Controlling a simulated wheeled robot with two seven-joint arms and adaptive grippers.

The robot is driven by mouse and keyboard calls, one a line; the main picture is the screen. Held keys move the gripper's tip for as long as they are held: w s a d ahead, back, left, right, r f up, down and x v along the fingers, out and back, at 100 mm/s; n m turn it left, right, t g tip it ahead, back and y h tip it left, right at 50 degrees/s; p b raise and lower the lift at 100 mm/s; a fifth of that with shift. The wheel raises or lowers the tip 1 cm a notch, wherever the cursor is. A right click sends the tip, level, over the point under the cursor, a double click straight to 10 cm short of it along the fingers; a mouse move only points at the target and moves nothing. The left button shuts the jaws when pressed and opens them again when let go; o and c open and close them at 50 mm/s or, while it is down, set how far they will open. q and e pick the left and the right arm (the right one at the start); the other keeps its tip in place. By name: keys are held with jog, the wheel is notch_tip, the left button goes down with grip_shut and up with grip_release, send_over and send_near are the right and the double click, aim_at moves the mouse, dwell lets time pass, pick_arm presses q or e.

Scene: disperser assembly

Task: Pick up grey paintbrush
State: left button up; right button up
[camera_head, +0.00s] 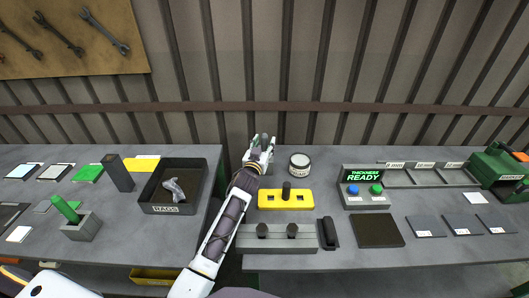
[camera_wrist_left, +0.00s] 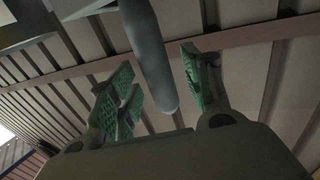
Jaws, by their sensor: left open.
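My left gripper (camera_head: 264,147) is open above the back edge of the right-hand table, its fingers toward the wall. In the left wrist view, a plain grey rod (camera_wrist_left: 155,55) with a rounded end comes down from the top, between the green-padded fingers of the left gripper (camera_wrist_left: 158,85). The pads are apart and do not visibly close on it. I cannot tell whether this rod is the grey paintbrush; no brush head shows. In the head view, a dark upright peg (camera_head: 286,189) stands on a yellow block (camera_head: 300,201), just right of my left forearm. My right gripper is not in view.
A white-lidded jar (camera_head: 300,162) stands close right of my left gripper. A grey fixture (camera_head: 276,247) with dark knobs lies near the front. A rag box (camera_head: 155,208), a dark upright box (camera_head: 117,172) and a green-handled object (camera_head: 66,210) are left. The corrugated wall (camera_head: 300,60) is close behind.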

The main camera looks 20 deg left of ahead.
pick_arm(q)
jog(key=shift+w, duration=0.4)
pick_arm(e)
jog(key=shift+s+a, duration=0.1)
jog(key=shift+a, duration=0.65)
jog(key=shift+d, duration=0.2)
pick_arm(q)
grip_shut()
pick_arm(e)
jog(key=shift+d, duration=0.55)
